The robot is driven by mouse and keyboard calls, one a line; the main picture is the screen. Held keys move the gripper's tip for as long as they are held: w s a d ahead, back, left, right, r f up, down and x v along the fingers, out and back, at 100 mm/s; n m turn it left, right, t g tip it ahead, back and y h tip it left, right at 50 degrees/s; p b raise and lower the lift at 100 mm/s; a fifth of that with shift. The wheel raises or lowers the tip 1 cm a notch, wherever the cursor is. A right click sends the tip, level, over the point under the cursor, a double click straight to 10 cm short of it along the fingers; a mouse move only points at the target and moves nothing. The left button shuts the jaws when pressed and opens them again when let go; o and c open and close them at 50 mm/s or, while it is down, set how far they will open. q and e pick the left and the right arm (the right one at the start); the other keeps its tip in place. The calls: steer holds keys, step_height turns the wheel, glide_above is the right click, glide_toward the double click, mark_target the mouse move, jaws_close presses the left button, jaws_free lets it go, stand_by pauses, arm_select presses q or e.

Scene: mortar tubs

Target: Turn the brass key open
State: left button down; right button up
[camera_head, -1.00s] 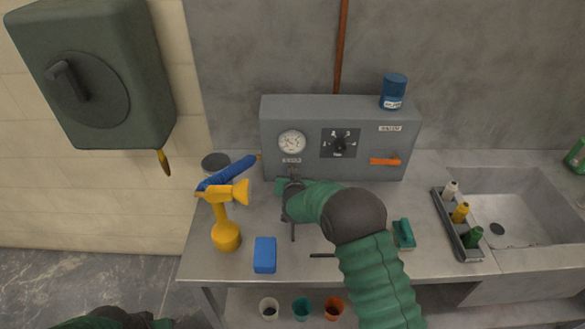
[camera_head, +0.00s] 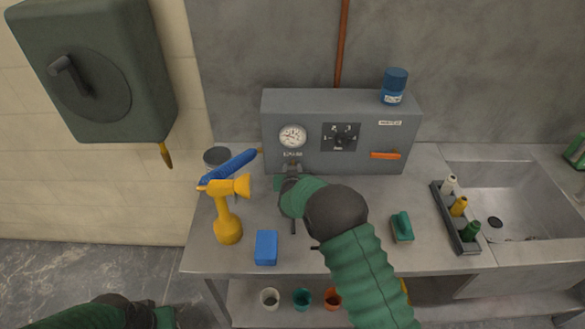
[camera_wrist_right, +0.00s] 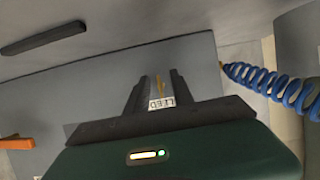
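The brass key (camera_wrist_right: 159,86) is a thin upright golden piece on the grey panel box (camera_head: 340,104), by a small white label. In the right wrist view it sits between the two dark fingers of my right gripper (camera_wrist_right: 159,80), with a gap visible on each side. In the head view my right gripper (camera_head: 292,170) is at the panel's front, below the round gauge (camera_head: 292,136), and hides the key. My left arm shows only at the bottom left; its gripper is out of frame.
A green-handled brush (camera_head: 402,227) and bottle rack (camera_head: 456,222) are right.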

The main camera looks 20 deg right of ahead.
steer(key=shift+r, duration=0.2)
steer(key=shift+s+r, duration=0.1)
steer(key=v, duration=1.6)
steer(key=shift+s+a, duration=0.2)
steer(key=shift+s, duration=0.05)
steer(key=s+d+f+n+g+y, duration=0.1)
steer(key=s+g, duration=0.4)
steer(key=s, duration=0.8)
steer(key=s+d+f+n+g+y, duration=0.2)
steer(key=s+f+g, duration=0.2)
steer(key=s, duration=0.9)
steer(key=shift+f+g+y, duration=0.2)
steer(key=shift+g+y, duration=0.1)
steer(key=shift+g, duration=0.3)
